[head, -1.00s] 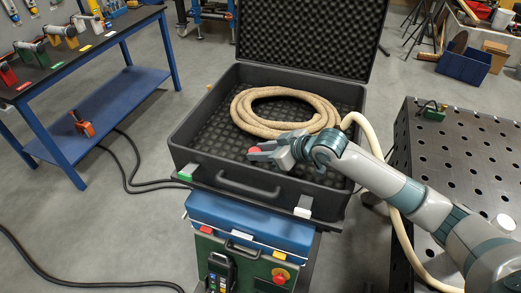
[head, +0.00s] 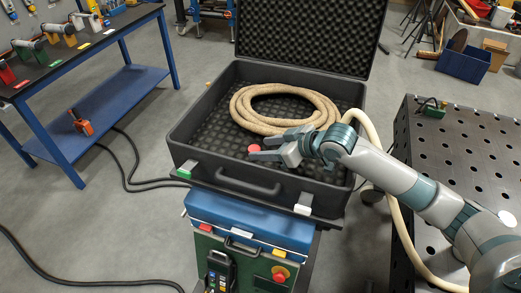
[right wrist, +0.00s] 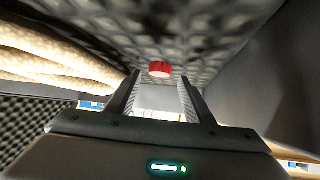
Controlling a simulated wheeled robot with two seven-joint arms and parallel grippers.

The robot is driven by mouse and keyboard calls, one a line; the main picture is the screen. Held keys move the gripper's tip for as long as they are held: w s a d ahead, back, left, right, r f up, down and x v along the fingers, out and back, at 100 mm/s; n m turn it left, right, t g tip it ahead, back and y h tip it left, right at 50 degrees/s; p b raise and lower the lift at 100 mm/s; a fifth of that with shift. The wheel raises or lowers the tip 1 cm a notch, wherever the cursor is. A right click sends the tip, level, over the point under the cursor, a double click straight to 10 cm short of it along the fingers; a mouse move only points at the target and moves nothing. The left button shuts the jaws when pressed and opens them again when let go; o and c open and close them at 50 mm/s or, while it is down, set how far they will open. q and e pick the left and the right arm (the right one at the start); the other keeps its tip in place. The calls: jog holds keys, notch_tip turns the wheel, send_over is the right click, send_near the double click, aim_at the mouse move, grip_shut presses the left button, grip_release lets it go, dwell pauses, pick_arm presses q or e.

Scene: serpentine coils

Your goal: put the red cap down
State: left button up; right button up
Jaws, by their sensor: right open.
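The red cap (head: 255,149) is a small red disc on the dark foam floor of the open case (head: 208,173). In the right wrist view the red cap (right wrist: 160,69) lies beyond my fingertips, apart from them. My right gripper (head: 266,147) is open and empty, inside the case just at the cap's right side in the head view. In the right wrist view the fingers of my right gripper (right wrist: 160,88) stand apart with nothing between them. My left gripper does not show.
A coiled beige hose (head: 240,107) lies in the case behind the gripper; its end runs out over the right wall. A perforated dark table (head: 465,150) stands at right, a blue bench (head: 125,90) at left. The case's front wall is close below my gripper.

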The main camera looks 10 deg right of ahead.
jog(key=b+v, duration=0.2)
jog(key=v, duration=0.7)
jog(key=shift+s+d+r, duration=0.1)
jog(key=shift+s+r, duration=0.05)
jog(key=shift+r, duration=0.1)
